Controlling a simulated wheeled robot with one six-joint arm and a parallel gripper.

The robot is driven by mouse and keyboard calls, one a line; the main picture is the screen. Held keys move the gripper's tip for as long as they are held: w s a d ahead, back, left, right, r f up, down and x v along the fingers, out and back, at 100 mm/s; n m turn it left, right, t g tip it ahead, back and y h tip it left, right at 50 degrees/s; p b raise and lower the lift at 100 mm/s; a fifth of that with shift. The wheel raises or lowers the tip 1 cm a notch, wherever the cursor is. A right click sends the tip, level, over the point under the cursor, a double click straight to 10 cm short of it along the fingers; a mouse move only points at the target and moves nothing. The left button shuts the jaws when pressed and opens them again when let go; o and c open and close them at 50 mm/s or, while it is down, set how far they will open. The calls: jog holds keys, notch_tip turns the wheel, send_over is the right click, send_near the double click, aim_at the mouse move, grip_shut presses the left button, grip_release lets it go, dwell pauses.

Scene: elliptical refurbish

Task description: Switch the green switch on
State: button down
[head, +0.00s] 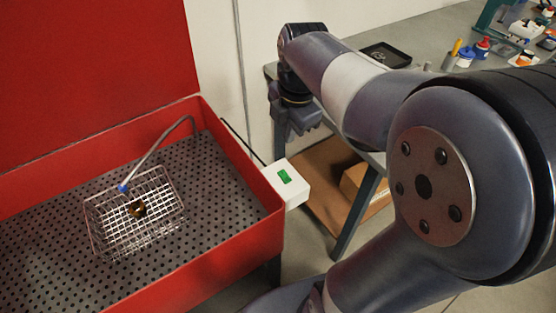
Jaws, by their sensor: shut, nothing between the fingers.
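The green switch (284,176) sits on top of a white box (293,190) fixed to the right outer side of the red basin (262,226). I cannot tell from this view whether the switch is on or off. My gripper (300,130) is at the end of my arm, above and slightly right of the switch in the picture, pointing down. It is shut and empty, apart from the switch, with its fingertips small in view.
A wire basket (178,215) with a small dark and orange part (138,208) stands on the basin's perforated floor, beneath a bent hose (158,147). A grey workbench (440,30) with bottles and a black tray (385,56) is behind my arm. A cardboard box (352,181) lies below.

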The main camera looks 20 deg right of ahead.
aim_at(282, 173)
jog(key=f, duration=0.4)
jog(key=w+f, duration=0.1)
jog(key=f, duration=0.4)
jog(key=w+f, duration=0.1)
jog(key=f, duration=0.4)
jog(key=shift+a, duration=0.3)
jog(key=shift+p, duration=0.4)
jog(key=shift+f+g, duration=0.2)
jog(key=shift+g, duration=0.1)
jog(key=shift+s, duration=0.1)
